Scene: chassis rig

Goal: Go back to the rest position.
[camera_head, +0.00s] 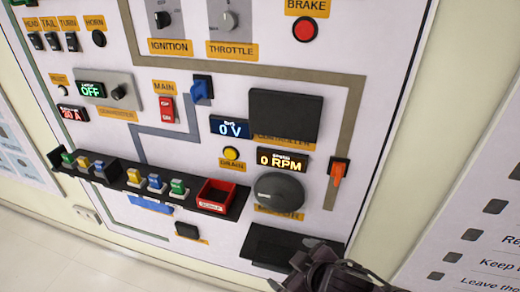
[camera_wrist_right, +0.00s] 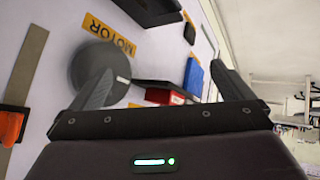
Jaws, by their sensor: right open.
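My right gripper (camera_head: 291,265) is at the bottom of the head view, in front of the lower right part of the white panel, by a black box-like part (camera_head: 262,243). In the right wrist view its two fingers stand apart (camera_wrist_right: 165,75), and nothing shows held between them. The round grey motor (camera_wrist_right: 100,72) appears behind the left finger there, and in the head view the motor (camera_head: 279,192) is above the gripper. My left gripper is not in view.
The panel carries a black shelf (camera_head: 115,174) with several coloured parts, a red tray (camera_head: 216,195), an orange lever (camera_head: 337,173) and a red brake button (camera_head: 305,29). The displays read OFF, 0 V and 0 RPM. Bare floor (camera_head: 40,250) shows at the lower left.

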